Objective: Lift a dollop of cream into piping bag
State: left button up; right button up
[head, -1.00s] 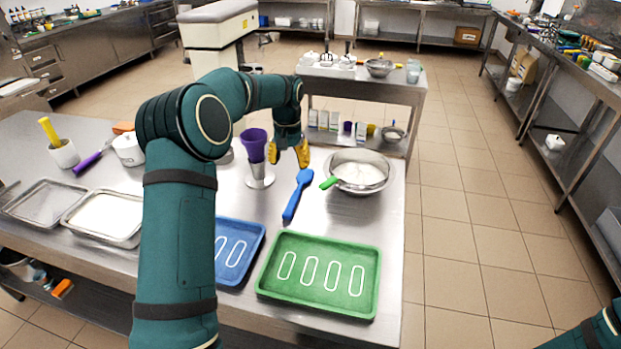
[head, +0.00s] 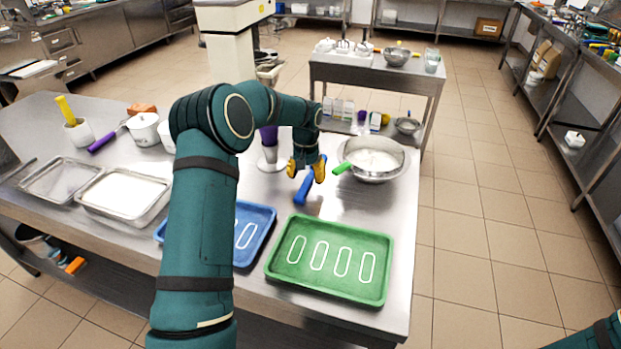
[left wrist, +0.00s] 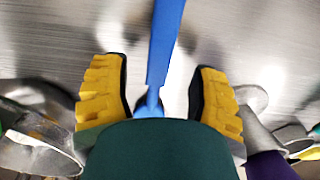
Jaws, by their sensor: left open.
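The blue spatula (head: 303,193) lies on the steel table, partly hidden by my left gripper in the head view. My left gripper (head: 306,171) is open above it. In the left wrist view, the blue handle (left wrist: 166,40) runs between the two spread yellow fingers (left wrist: 157,95), with a gap on both sides. The purple piping bag (head: 268,135) stands point down in a metal holder (head: 271,161), just left of the gripper and partly hidden by my arm. The steel bowl (head: 372,178) with white cream (head: 376,160) is to the right. My right gripper is out of view.
A green-handled tool (head: 342,168) rests over the bowl's left rim. A green tray (head: 330,287) and a blue tray (head: 252,255) with white oval outlines lie in front. Steel trays (head: 160,213), a white pot (head: 143,137) and a yellow-handled tool (head: 66,108) are at left.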

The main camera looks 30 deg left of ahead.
aim_at(307, 181)
pick_arm(q)
notch_tip(307, 181, down, 3)
jog(key=shift+r, duration=0.1)
grip_shut()
dwell(0.3)
jog(key=shift+r, duration=0.1)
notch_tip(307, 181, up, 10)
jog(key=shift+f+p, duration=0.1)
jog(key=shift+p, duration=0.5)
jog(key=c, duration=0.8)
grip_release()
grip_shut()
